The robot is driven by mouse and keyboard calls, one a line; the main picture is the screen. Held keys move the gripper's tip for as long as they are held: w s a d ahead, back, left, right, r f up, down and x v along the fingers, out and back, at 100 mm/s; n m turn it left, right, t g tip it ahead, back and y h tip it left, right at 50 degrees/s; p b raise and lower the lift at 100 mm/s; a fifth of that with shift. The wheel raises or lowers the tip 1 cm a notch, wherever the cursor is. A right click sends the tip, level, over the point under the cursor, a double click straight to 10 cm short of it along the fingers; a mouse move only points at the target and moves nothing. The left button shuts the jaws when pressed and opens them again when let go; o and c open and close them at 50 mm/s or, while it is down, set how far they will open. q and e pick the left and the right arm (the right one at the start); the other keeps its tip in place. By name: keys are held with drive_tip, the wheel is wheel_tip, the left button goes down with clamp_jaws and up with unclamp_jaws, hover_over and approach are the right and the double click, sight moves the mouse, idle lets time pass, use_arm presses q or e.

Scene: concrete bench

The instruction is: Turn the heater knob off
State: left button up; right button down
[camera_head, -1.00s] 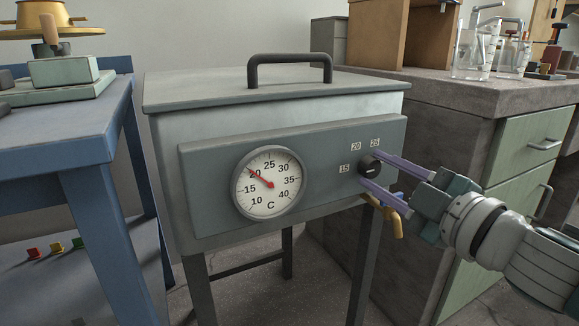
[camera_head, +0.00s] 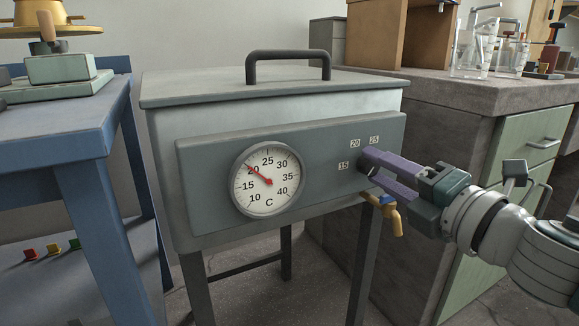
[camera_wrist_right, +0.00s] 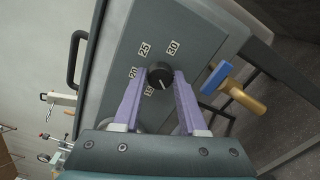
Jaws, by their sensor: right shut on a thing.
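The grey heater box has a front panel (camera_head: 320,180) with a round dial (camera_head: 268,180) marked in C; its red needle points near 20. The black heater knob (camera_wrist_right: 160,75) shows in the right wrist view, ringed by labels 15, 20, 25 and 30. Its white mark points down and right, away from the 20 and 25 labels. My right gripper (camera_head: 366,163) has its purple fingers shut on the knob, one on each side. My left gripper is not in view.
A tap with a blue lever and brass spout (camera_head: 389,214) sits just below my right gripper; it also shows in the wrist view (camera_wrist_right: 232,88). A blue table (camera_head: 60,150) stands at left. A stone-topped counter (camera_head: 470,90) with glassware stands behind at right.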

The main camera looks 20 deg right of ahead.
drive_tip(key=shift+n, duration=0.8)
drive_tip(key=shift+c, duration=2.3)
unclamp_jaws()
drive_tip(key=shift+s, duration=0.3)
drive_tip(key=s, duration=0.9)
drive_tip(key=shift+s+d+p, duration=0.2)
drive_tip(key=shift+d+p, duration=0.1)
drive_tip(key=shift+d, duration=0.1)
